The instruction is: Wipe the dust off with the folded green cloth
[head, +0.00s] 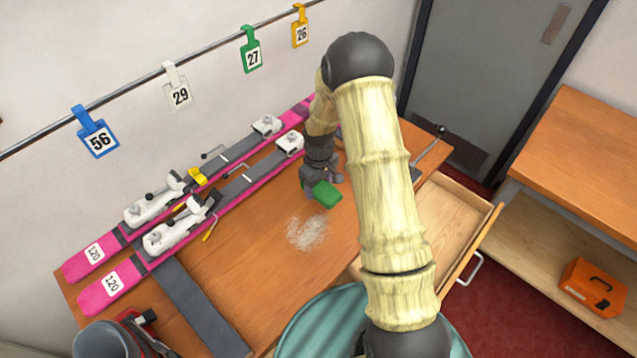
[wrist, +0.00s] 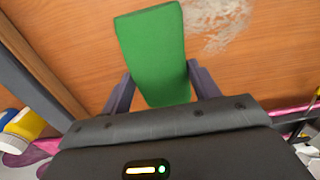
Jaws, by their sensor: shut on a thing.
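The folded green cloth (head: 326,194) is held in my gripper (head: 321,184), over the bench near its middle. In the wrist view the cloth (wrist: 152,50) sticks out from between the two fingers of my gripper (wrist: 160,85), which are shut on it. A pale patch of dust (head: 307,233) lies on the wooden bench top (head: 262,262), just below and left of the cloth in the head view. The dust also shows in the wrist view (wrist: 217,20), beside the cloth's far end. I cannot tell whether the cloth touches the bench.
Two pink skis (head: 123,283) with bindings lie along the back of the bench. An open drawer (head: 462,225) juts out at the right. Numbered tags hang from a rail (head: 137,79). The bench around the dust is clear.

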